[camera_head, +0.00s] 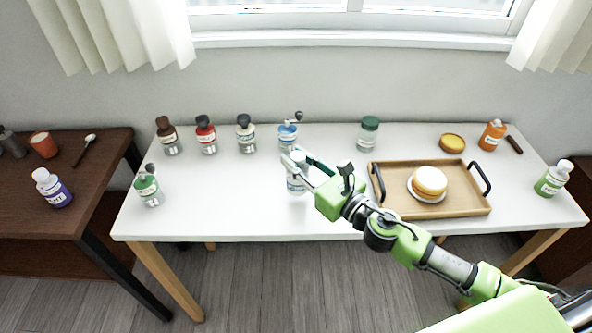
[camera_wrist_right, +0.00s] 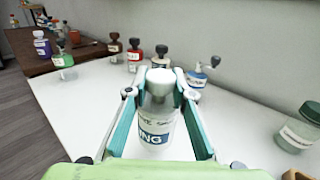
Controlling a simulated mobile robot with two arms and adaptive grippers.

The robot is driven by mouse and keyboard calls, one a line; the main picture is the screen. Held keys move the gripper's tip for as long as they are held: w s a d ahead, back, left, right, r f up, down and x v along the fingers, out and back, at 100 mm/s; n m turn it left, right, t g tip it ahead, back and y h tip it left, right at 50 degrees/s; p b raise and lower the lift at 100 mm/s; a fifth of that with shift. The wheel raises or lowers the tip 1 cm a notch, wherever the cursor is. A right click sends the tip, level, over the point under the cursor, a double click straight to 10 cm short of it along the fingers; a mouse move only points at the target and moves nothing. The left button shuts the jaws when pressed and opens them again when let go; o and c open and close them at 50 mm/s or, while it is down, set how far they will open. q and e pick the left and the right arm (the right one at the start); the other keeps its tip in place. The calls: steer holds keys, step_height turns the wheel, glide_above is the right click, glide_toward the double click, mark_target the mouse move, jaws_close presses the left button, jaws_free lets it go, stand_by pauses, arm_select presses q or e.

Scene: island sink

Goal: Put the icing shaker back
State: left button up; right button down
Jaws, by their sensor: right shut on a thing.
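The icing shaker (camera_head: 296,186) is a clear bottle with a white top and a blue label, at the middle front of the white table. In the right wrist view the shaker (camera_wrist_right: 155,128) stands upright between the fingers, and its label ends in "NG". My right gripper (camera_head: 301,165) is shut on it, with a finger on each side. I cannot tell whether its base touches the table. My left gripper is not in view.
The white table (camera_head: 240,215) holds a back row with brown, red and dark-capped bottles, a blue-labelled bottle (camera_head: 287,136) and a green-lidded jar (camera_head: 367,134). A wooden tray (camera_head: 450,208) with a cake stands right of the shaker. A green bottle (camera_head: 148,187) is left; clear tabletop lies between.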

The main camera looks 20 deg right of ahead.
steer(key=shift+w+f+b, duration=0.15)
steer(key=shift+f+b, duration=0.2)
steer(key=shift+f, duration=0.55)
steer(key=shift+w+f+b, duration=0.15)
steer(key=shift+f+b, duration=0.2)
steer(key=shift+f, duration=0.55)
steer(key=shift+f, duration=0.15)
steer(key=c, duration=1.7)
jaws_free()
